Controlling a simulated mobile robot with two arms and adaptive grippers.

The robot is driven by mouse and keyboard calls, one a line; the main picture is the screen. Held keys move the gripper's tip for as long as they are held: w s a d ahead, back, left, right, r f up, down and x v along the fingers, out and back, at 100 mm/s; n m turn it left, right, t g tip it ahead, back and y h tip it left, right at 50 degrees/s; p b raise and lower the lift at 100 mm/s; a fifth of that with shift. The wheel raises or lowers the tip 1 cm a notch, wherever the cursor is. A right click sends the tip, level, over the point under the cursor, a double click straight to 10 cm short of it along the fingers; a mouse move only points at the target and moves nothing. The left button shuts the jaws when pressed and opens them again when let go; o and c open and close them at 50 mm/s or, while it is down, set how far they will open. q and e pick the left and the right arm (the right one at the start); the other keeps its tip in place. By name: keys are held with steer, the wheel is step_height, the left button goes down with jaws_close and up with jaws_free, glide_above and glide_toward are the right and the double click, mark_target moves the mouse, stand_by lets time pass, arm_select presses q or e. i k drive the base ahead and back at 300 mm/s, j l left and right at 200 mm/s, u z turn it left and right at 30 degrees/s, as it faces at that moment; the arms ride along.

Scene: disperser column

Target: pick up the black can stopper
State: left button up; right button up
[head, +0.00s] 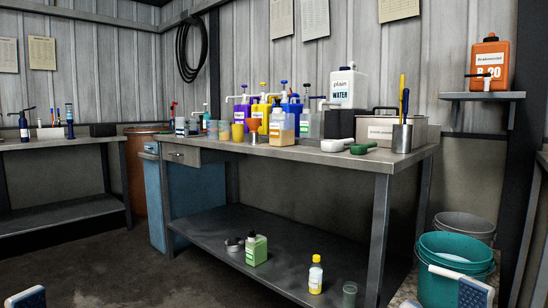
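I cannot make out the black can stopper for certain. A small dark round piece (235,244) lies on the lower shelf of the workbench, left of a green bottle; it is too small to tell whether it is the stopper. Part of what looks like my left gripper (26,297) shows at the bottom left edge.
The workbench top (320,158) carries several bottles, a white water can (347,88), a grey box (382,130) and a tool cup (402,138). A teal bucket (440,295) stands at right. An orange can (489,62) sits on a wall shelf. Floor at left is clear.

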mark_target(277, 101)
steer(key=i+z, duration=0.25)
steer(key=z, duration=0.15)
steer(key=i+j+z, duration=0.15)
steer(key=z, duration=0.25)
steer(key=i+j+z, duration=0.2)
steer(key=z, duration=0.2)
steer(key=i+j+z, duration=0.1)
steer(key=i+j, duration=0.3)
steer(key=j, duration=0.15)
steer(key=i+j, duration=0.4)
steer(key=j, duration=0.15)
steer(key=i+z, duration=0.05)
